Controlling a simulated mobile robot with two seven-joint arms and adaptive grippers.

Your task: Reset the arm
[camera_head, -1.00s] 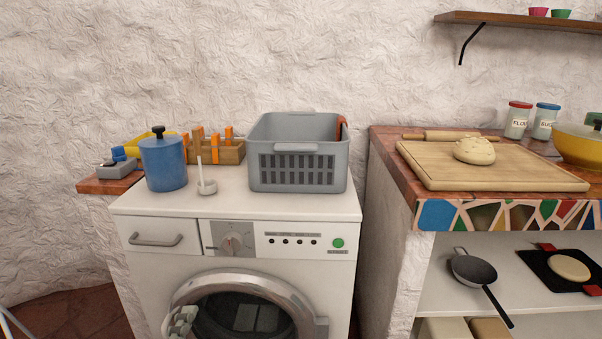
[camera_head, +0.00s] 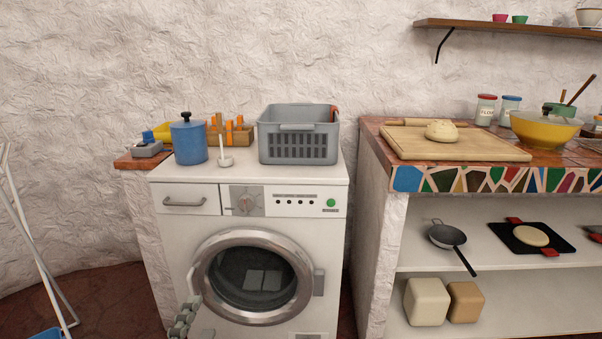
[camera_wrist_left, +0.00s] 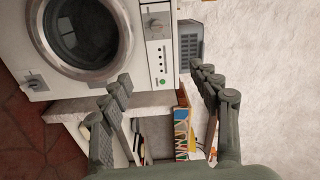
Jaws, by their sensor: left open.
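My left gripper (camera_head: 186,312) shows at the bottom edge of the head view, in front of the lower left of the washing machine (camera_head: 170,240). In the left wrist view the gripper (camera_wrist_left: 160,85) has its two fingers spread wide, with nothing between them. The washing machine also shows in the left wrist view (camera_wrist_left: 155,60), at the upper left, beyond the fingers. My right gripper is in neither view.
A grey basket (camera_head: 298,147) and a blue canister (camera_head: 189,142) stand on the washing machine. A mosaic counter (camera_head: 430,180) with a dough board (camera_head: 480,150) stands to the right. A white folding rack (camera_head: 38,260) stands at the left.

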